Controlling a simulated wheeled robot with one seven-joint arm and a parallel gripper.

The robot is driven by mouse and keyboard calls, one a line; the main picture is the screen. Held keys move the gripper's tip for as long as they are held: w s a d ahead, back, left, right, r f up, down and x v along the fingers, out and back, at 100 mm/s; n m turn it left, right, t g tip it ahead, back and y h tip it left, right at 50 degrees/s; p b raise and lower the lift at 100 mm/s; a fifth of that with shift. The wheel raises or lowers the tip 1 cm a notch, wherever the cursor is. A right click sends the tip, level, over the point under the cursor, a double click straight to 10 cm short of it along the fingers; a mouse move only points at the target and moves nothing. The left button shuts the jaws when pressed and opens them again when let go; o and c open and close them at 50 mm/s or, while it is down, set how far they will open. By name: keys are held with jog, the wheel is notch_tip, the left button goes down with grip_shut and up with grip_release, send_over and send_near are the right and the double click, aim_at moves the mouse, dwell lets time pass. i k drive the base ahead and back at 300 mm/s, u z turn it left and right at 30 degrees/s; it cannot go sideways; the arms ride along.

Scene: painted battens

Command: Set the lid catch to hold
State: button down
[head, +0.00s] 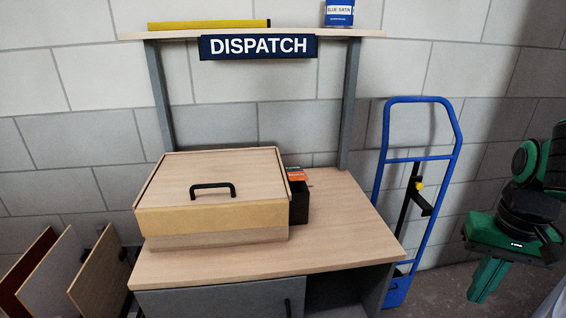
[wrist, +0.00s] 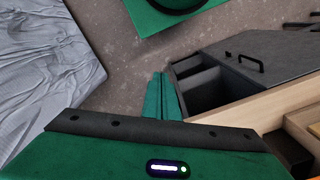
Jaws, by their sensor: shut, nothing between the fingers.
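A pale wooden box (head: 215,240) stands on the bench. Its lid (head: 225,170) looks down and has a black handle (head: 212,190) on top. I cannot make out a lid catch on the sides that show; the back and left sides are hidden. My gripper (head: 483,285) is at the far right in the head view, pointing down, beyond the bench and well away from the box. In the wrist view my gripper (wrist: 161,78) has its green fingers together, with nothing between them. Part of a wooden box shows at the lower right edge there.
The bench (head: 345,215) has a grey cabinet below, with a black handle (wrist: 248,62) and an open compartment. A dark bin (head: 298,202) stands beside the box. A blue hand truck (head: 387,140) leans by the wall between bench and gripper. Panels (head: 55,270) stand at the left.

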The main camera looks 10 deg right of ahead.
aim_at(295, 172)
jog(key=u, duration=1.65)
jog(key=i, duration=0.4)
jog(key=z, duration=1.65)
